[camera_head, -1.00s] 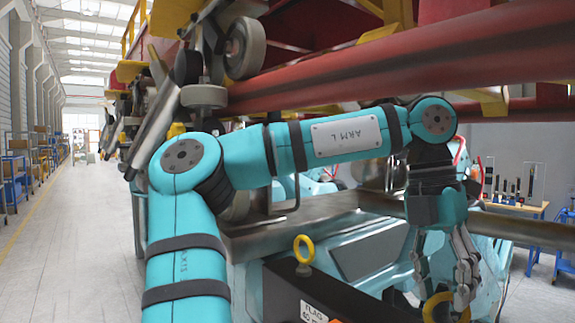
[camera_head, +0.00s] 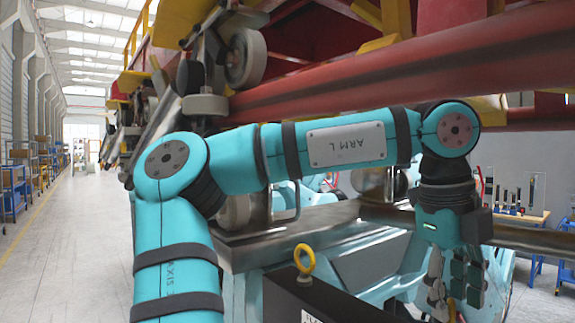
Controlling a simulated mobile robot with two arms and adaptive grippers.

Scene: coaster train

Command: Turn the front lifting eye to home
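My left gripper (camera_head: 455,285) points down at the lower right, its fingers low in the picture. A small bit of a yellow lifting eye (camera_head: 452,310) shows between and below the fingertips. The rest of this eye is hidden by the fingers or cut off by the bottom edge. I cannot tell whether the fingers press on it. Another yellow lifting eye (camera_head: 304,259) stands upright on the dark beam (camera_head: 318,292), left of the gripper and apart from it. My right gripper is not in view.
A thick red rail (camera_head: 340,82) with wheels (camera_head: 246,58) runs close above my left arm. A grey metal bar (camera_head: 525,237) passes behind the gripper. A table with tools (camera_head: 520,215) stands at the back right. The aisle floor (camera_head: 75,255) at left is clear.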

